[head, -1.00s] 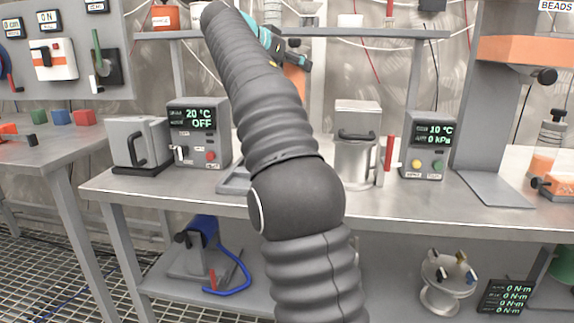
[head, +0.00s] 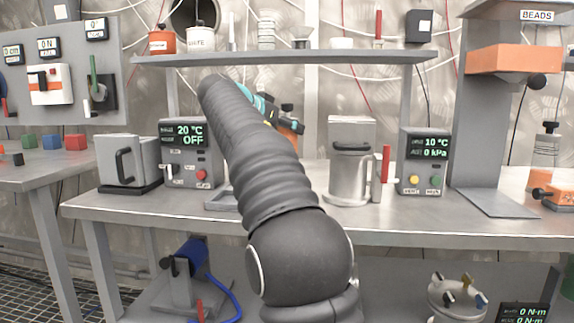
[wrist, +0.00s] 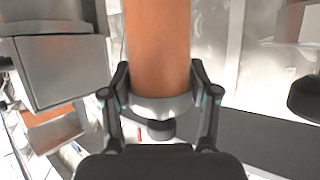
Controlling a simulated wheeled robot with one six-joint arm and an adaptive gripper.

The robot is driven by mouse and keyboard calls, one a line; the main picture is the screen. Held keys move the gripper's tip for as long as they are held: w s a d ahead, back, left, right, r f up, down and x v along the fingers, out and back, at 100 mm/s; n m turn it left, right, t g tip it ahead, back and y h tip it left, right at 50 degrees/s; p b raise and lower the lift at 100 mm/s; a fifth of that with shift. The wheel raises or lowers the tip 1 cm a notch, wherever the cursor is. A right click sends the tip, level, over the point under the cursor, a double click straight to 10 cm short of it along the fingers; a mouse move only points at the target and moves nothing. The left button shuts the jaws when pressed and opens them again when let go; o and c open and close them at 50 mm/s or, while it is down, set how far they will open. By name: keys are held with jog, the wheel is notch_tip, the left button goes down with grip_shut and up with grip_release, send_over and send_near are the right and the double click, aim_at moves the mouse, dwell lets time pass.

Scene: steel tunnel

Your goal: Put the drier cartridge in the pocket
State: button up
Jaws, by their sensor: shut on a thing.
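The drier cartridge looks like an orange-brown cylinder (wrist: 158,45) with a metal collar, in the wrist view. My gripper (wrist: 158,95) is shut on it, one finger on each side near the collar. In the head view my gripper (head: 278,112) is partly hidden behind my own arm, above the back of the steel bench and below the shelf. A bit of orange (head: 291,126) shows there at the fingers. I cannot tell which part is the pocket; it may be hidden by my arm.
On the bench (head: 400,215) stand a grey lidded box (head: 128,160), a 20 °C OFF unit (head: 190,150), a steel canister (head: 350,165) and a 10 °C unit (head: 424,160). A shelf (head: 340,57) with jars runs above. The BEADS stand (head: 485,130) is at right.

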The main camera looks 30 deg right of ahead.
jog(key=shift+f+b, duration=0.75)
jog(key=shift+f, duration=1.9)
jog(key=shift+f, duration=0.1)
jog(key=shift+f, duration=0.15)
jog(key=o, duration=1.5)
jog(key=shift+c, duration=0.2)
jog(key=shift+r, duration=0.25)
jog(key=v, duration=1.2)
jog(key=shift+p, duration=0.35)
